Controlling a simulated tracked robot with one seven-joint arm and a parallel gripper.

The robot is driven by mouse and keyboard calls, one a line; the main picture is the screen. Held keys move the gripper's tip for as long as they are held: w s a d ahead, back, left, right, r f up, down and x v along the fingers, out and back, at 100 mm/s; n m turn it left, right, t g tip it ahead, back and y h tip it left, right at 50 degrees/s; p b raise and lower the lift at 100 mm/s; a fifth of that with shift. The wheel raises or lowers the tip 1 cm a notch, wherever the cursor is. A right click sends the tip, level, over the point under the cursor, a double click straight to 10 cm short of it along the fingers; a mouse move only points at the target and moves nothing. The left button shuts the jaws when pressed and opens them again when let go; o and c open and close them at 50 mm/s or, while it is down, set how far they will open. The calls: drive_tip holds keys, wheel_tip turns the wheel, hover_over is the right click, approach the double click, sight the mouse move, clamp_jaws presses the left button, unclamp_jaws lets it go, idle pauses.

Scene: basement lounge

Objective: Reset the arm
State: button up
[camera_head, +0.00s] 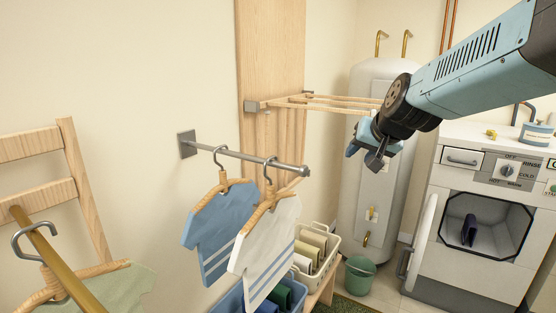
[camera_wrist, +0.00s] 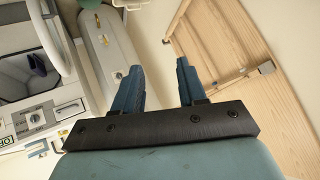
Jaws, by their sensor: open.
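My gripper (camera_head: 368,146) is at the end of my pale blue arm, which reaches in from the upper right in the head view. It is raised in front of the white water heater and beside the wooden drying rack (camera_head: 325,101). In the wrist view my gripper (camera_wrist: 156,75) shows two blue fingers spread apart with nothing between them. The fingers appear clear of the rack (camera_wrist: 210,78) and the water heater (camera_wrist: 108,50).
A metal wall rail (camera_head: 245,157) holds a blue shirt (camera_head: 218,225) and a white shirt (camera_head: 265,243) on hangers. A washing machine (camera_head: 440,215) stands open at right with a dark cloth inside. Baskets and a green bucket (camera_head: 359,275) stand below; a wooden chair is at left.

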drive_tip(key=s+d+f+n+g+h, duration=0.1)
drive_tip(key=s+f+g, duration=0.1)
drive_tip(key=s, duration=0.8)
drive_tip(key=s+d+f+n+g+h, duration=0.1)
drive_tip(key=s+d+f, duration=0.1)
drive_tip(key=s, duration=0.9)
drive_tip(key=shift+d+n+g, duration=0.3)
drive_tip(key=shift+g, duration=0.1)
drive_tip(key=shift+w, duration=0.1)
